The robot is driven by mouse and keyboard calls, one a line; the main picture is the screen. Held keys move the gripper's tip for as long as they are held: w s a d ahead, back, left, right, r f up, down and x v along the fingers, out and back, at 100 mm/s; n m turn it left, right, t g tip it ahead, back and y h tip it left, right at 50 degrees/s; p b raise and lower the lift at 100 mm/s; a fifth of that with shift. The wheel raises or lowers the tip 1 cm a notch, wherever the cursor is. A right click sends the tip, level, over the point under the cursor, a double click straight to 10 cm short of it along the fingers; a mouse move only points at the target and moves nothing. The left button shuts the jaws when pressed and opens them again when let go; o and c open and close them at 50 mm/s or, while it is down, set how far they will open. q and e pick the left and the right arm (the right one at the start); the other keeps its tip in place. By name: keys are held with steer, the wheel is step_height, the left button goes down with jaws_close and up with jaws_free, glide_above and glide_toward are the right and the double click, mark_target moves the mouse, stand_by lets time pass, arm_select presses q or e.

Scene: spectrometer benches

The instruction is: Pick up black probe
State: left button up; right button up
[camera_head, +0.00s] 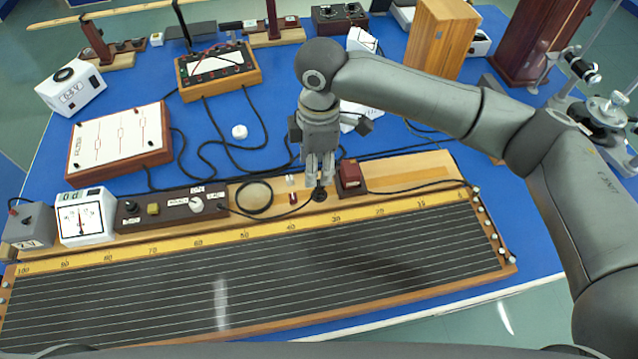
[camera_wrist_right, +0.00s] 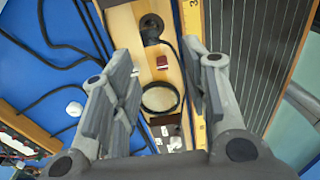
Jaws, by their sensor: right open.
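The black probe (camera_head: 319,195) stands on the wooden ledge behind the long wired board, with a thin black cable at its base. My right gripper (camera_head: 319,178) points down just above and behind it, and its fingertips cover part of the probe's upper side. In the right wrist view the probe (camera_wrist_right: 151,28) shows near the top, beyond the two spread fingers (camera_wrist_right: 157,55). The right gripper is open and holds nothing. I cannot tell whether a finger touches the probe. My left gripper is not in view.
A dark red block (camera_head: 350,174) stands close right of the probe. A small red piece (camera_head: 293,198) and a cable coil (camera_head: 254,197) lie left of it. A brown control box (camera_head: 170,208) is farther left. Black cables cross the blue bench top behind.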

mark_target(319, 183)
steer(key=shift+w+d+r, duration=0.2)
steer(key=shift+w+d, duration=0.3)
steer(key=shift+w, duration=0.1)
step_height(319, 183, down, 4)
steer(key=shift+s+f+p, duration=0.1)
steer(key=shift+f+p, duration=0.15)
steer(key=shift+p, duration=0.1)
steer(key=shift+a+f+p, duration=0.2)
steer(key=shift+f+p, duration=0.6)
steer(key=shift+f, duration=2.2)
jaws_close()
